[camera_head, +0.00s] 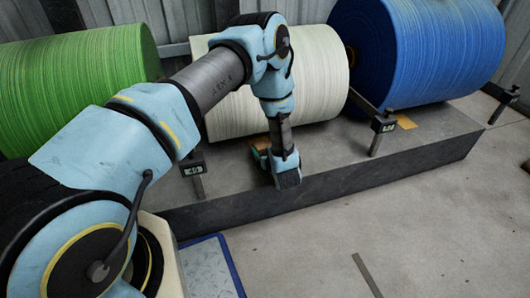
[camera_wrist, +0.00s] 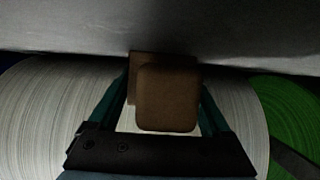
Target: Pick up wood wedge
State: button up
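The wood wedge (camera_wrist: 167,98) is a brown block, seen close in the wrist view. It lies on the grey plinth by the foot of the white roll. In the head view only a small brown part of the wedge (camera_head: 259,142) shows beside my gripper (camera_head: 262,158). My gripper is low over the plinth, pointing towards the roll. In the wrist view the two teal fingers of my gripper (camera_wrist: 165,88) stand on either side of the wedge, spread wide, with narrow gaps near its front face. Contact at the fingertips is unclear.
The white roll (camera_head: 325,80) stands between a green roll (camera_head: 75,85) and a blue roll (camera_head: 440,50) on the plinth (camera_head: 330,165). Labelled posts (camera_head: 380,130) stand at the plinth. Another brown piece (camera_head: 405,121) lies by the blue roll. The floor at front right is mostly clear.

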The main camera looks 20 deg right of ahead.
jog(key=c, duration=1.1)
jog(key=shift+o, duration=0.2)
